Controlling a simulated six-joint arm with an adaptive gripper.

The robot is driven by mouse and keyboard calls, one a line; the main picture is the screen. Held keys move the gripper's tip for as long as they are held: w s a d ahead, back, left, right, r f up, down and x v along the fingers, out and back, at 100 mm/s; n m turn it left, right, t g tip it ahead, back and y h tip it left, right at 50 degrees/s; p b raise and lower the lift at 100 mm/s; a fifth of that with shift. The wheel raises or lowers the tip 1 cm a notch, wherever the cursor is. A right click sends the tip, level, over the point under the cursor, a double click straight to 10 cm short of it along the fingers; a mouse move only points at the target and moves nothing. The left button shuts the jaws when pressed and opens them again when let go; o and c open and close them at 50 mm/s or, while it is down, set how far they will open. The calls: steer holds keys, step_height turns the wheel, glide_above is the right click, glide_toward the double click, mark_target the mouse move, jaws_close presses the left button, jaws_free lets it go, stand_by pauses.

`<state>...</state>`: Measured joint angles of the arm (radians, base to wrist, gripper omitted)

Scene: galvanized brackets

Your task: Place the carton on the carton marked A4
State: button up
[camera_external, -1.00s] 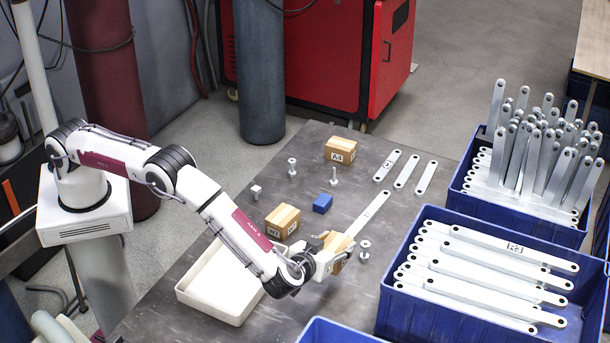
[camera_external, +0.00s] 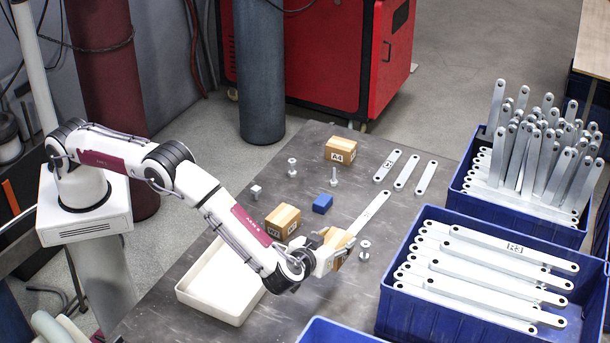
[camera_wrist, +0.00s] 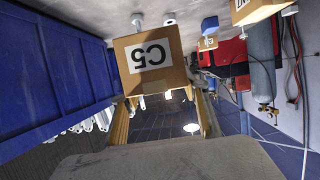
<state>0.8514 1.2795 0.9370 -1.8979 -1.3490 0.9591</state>
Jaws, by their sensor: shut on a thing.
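A brown carton marked C5 (camera_wrist: 151,62) is held in my gripper; its label shows upside down in the wrist view. In the external view this carton (camera_external: 340,239) is at my gripper (camera_external: 331,254), which partly hides it, over the front part of the table. My gripper is shut on it, and its fingers also show in the wrist view (camera_wrist: 163,118). The carton marked A4 (camera_external: 341,149) sits at the back of the table, with its top bare. My gripper is well in front of it, apart from it.
Flat brackets (camera_external: 406,171) lie right of A4. A white tray (camera_external: 215,293) is at left; blue crates (camera_external: 480,320) are at right.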

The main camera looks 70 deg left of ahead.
steer(key=w+a+r, duration=0.4)
steer(key=w+a, duration=0.3)
steer(key=a, duration=1.2)
steer(key=w+a+r, duration=0.5)
steer(key=w+a, duration=0.1)
steer(key=a, duration=1.3)
steer(key=w+a+r, duration=0.4)
steer(key=w+a, duration=0.3)
steer(key=a, duration=1.3)
steer(key=w+d+f+m+t+h, duration=0.1)
steer(key=d+f+m+t+h, duration=0.1)
steer(key=d+f+m+h, duration=0.2)
step_height(320, 180, down, 3)
steer(key=shift+w+d+r, duration=0.15)
steer(key=shift+d+r, duration=0.05)
steer(key=shift+d, duration=0.7)
